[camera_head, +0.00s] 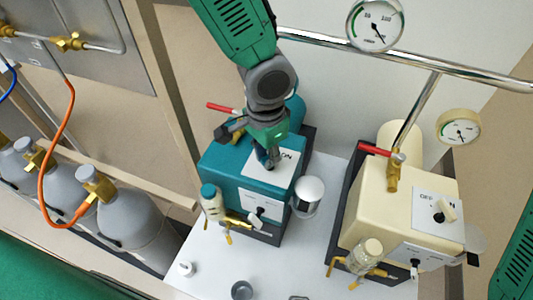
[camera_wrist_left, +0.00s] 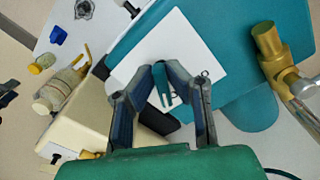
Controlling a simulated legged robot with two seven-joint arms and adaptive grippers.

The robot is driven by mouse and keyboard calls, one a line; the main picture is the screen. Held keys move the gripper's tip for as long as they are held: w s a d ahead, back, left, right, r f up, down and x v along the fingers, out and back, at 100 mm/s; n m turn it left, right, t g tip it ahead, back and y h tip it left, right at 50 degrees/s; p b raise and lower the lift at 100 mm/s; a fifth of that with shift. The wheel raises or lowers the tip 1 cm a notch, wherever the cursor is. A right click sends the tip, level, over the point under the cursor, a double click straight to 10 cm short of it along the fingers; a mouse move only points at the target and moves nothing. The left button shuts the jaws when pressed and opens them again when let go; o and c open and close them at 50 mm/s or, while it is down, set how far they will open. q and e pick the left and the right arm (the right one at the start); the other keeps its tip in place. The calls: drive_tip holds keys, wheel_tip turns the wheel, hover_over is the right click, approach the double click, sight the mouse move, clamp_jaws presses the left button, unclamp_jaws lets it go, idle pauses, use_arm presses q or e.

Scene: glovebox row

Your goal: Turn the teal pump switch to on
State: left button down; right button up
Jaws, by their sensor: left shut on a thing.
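The teal pump (camera_head: 222,160) stands on the white bench, with a white label plate (camera_head: 286,175) on its top. "ON" shows at the plate's right side. My left gripper (camera_head: 271,160) comes down from above onto this plate and hides most of the switch in the head view. In the left wrist view, the teal switch (camera_wrist_left: 164,84) shows between the two fingertips of my left gripper (camera_wrist_left: 170,80). The fingers are shut on it over the white plate (camera_wrist_left: 185,40). The hidden part of the switch leaves its exact setting unclear. My right gripper is not in view.
A cream pump (camera_head: 385,205) with its own OFF/ON switch (camera_head: 443,212) stands to the right. A red-handled valve (camera_head: 376,150) and pressure gauges (camera_head: 375,25) are near it. Grey gas cylinders (camera_head: 125,215) stand left. A metal rail (camera_head: 440,66) crosses behind.

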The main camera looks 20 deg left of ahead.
sight(266, 158)
use_arm(q)
drive_tip(key=shift+w+r, duration=0.1)
drive_tip(key=c, duration=1.6)
unclamp_jaws()
drive_tip(key=shift+r, duration=0.35)
wheel_tip(266, 158, up, 11)
